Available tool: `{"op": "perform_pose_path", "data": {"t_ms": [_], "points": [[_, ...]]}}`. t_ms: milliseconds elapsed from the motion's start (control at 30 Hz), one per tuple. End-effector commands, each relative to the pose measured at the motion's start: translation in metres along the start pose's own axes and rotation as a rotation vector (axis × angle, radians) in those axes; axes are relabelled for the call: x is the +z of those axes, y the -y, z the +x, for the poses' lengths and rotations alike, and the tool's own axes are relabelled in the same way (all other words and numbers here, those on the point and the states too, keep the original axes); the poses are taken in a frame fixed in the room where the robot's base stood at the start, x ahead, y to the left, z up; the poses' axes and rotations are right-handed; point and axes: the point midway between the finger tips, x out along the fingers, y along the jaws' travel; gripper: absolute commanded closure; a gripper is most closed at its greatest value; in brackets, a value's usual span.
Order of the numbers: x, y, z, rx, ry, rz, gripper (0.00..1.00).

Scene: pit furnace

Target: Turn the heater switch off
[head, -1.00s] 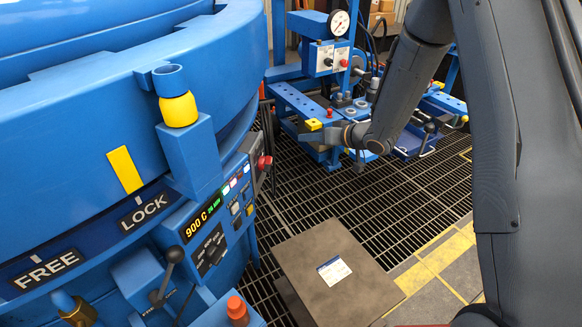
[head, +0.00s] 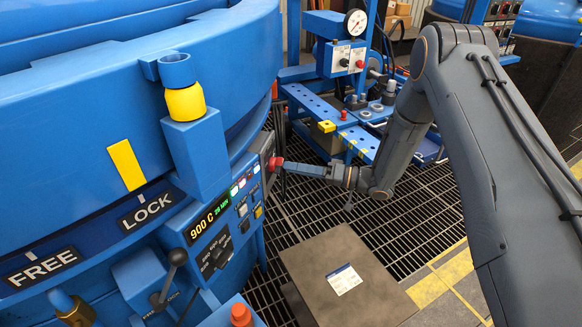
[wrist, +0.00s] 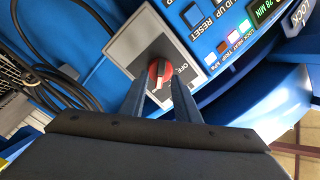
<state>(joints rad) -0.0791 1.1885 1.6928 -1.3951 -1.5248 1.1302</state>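The heater switch is a red rotary knob (wrist: 160,73) on a grey plate (wrist: 124,50) with an "OFF" label beside it. In the head view the red knob (head: 274,163) shows on the right side of the blue furnace's control panel (head: 225,222). My gripper (head: 287,166) reaches it from the right, its tips close to the knob. In the wrist view my gripper (wrist: 158,82) is open, with one finger to each side of the knob's lower part and the tips near it. Whether either finger touches the knob I cannot tell.
A black-knobbed lever (head: 175,260) and an orange-capped post (head: 240,315) stand in front of the panel. Dark cables (wrist: 40,70) hang beside the switch plate. A grey box (head: 345,275) stands on the grating below my arm. A blue workbench (head: 335,115) is behind.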

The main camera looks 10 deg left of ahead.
Motion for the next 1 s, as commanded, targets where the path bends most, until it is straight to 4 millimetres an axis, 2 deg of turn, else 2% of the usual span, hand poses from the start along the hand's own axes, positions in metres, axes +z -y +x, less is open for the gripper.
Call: {"op": "perform_pose_path", "data": {"t_ms": [200,500,533,700,800,833,1000], "points": [[0.0,0.0,0.021,0.0,0.0,0.0,0.71],[-0.001,0.0,0.023,0.001,-0.001,-0.001,0.71],[-0.001,0.0,0.023,0.001,-0.001,-0.001,0.73],[-0.001,0.0,0.023,0.002,-0.001,-0.001,1.0],[-0.001,-0.001,0.023,0.002,-0.001,-0.001,1.0],[-0.002,-0.002,0.015,0.004,-0.003,-0.001,1.0],[-0.001,-0.001,0.021,0.004,-0.003,-0.015,1.0]]}}
